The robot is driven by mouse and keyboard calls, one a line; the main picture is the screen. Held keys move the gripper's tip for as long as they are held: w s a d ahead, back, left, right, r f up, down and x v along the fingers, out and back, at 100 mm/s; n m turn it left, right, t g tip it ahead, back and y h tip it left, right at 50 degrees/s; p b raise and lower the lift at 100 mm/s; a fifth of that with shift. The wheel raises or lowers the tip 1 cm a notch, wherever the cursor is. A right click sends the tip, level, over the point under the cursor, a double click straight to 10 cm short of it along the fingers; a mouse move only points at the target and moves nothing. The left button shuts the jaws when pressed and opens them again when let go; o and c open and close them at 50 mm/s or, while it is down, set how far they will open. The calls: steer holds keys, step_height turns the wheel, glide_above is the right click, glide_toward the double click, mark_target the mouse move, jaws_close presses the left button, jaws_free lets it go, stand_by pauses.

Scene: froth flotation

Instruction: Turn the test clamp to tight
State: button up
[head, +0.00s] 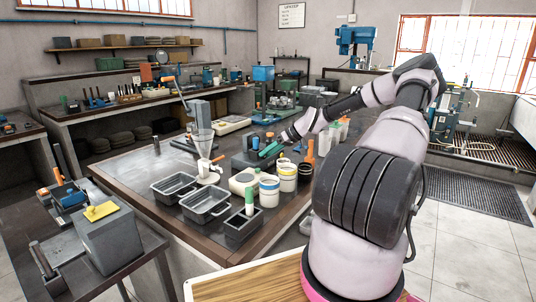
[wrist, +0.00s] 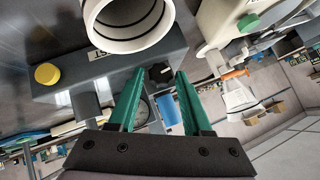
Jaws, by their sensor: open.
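In the wrist view a black knob (wrist: 159,73) sits on the face of a grey block (wrist: 70,88). A partly hidden label ending in "ST" is on the block to the knob's left. I take the knob to be the test clamp, but its tight mark cannot be read. My gripper (wrist: 161,80) has green fingers, open and empty, with the knob showing between the fingertips. I cannot tell whether they touch it. In the head view my gripper (head: 270,149) is over the grey block (head: 243,160) on the bench; the knob is hidden there.

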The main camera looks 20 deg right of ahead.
steer(key=v, duration=1)
steer(key=shift+d+r, duration=0.15)
steer(key=shift+d, duration=0.05)
steer(key=shift+s, duration=0.1)
steer(key=s+a+r+m+g+h, duration=0.1)
steer(key=s+a+r+g+h, duration=0.35)
steer(key=s+a, duration=0.55)
steer(key=s+a+r+m+t, duration=0.3)
steer(key=s+a+r+m, duration=0.1)
steer(key=s+r, duration=0.7)
steer(key=s+a+r+m+t+h, duration=0.1)
steer(key=s+a+r+m+t, duration=0.2)
steer(key=s+r, duration=0.8)
steer(key=s+a, duration=0.1)
steer(key=a, duration=0.1)
steer(key=shift+s+a+r+m, duration=0.15)
steer(key=shift+s+a+m, duration=0.15)
steer(key=shift+s+m, duration=0.1)
steer(key=shift+w+h, duration=0.1)
steer(key=shift+h, duration=0.25)
